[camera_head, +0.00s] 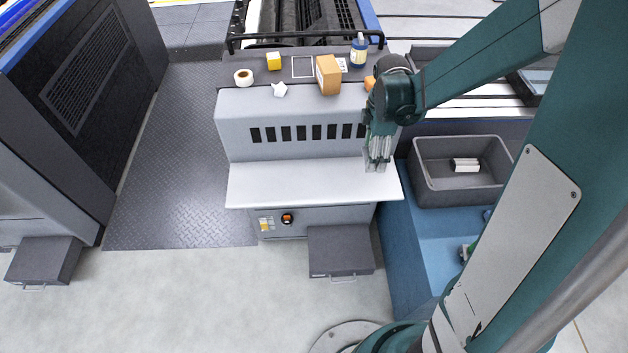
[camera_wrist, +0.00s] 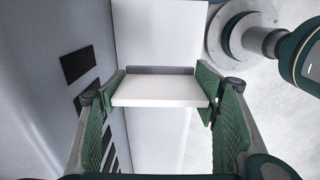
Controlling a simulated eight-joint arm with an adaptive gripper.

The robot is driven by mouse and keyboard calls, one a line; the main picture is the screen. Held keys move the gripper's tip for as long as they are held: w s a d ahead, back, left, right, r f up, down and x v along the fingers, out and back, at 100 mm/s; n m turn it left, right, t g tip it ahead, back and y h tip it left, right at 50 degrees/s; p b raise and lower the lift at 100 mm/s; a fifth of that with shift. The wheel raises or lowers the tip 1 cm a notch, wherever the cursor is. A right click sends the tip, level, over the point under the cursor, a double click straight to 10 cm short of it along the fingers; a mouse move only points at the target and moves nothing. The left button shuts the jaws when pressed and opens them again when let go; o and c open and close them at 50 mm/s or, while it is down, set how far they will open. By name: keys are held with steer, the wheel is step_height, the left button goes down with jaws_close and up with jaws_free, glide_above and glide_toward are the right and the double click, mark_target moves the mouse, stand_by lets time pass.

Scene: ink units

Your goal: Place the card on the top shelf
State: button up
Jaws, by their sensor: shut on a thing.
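My gripper (camera_head: 377,165) points down over the right end of the white lower shelf (camera_head: 300,183), in front of the grey unit's slotted face. In the wrist view its green-padded fingers (camera_wrist: 160,95) are shut on a pale card (camera_wrist: 158,90), one finger at each side.
The top shelf bears a tape roll (camera_head: 243,78), a yellow block (camera_head: 274,61), crumpled paper (camera_head: 280,90), a cardboard box (camera_head: 328,75) and a blue bottle (camera_head: 358,51). A black rail (camera_head: 300,37) runs behind. A grey bin (camera_head: 430,190) stands at right.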

steer(key=b, duration=0.1)
glide_above(367, 178)
steer(key=shift+f, duration=2.95)
steer(key=shift+f+b, duration=0.45)
steer(key=shift+f, duration=1.6)
steer(key=shift+f, duration=0.15)
steer(key=o, duration=0.9)
steer(key=shift+r+p, duration=1.05)
steer(key=shift+r, duration=5.1)
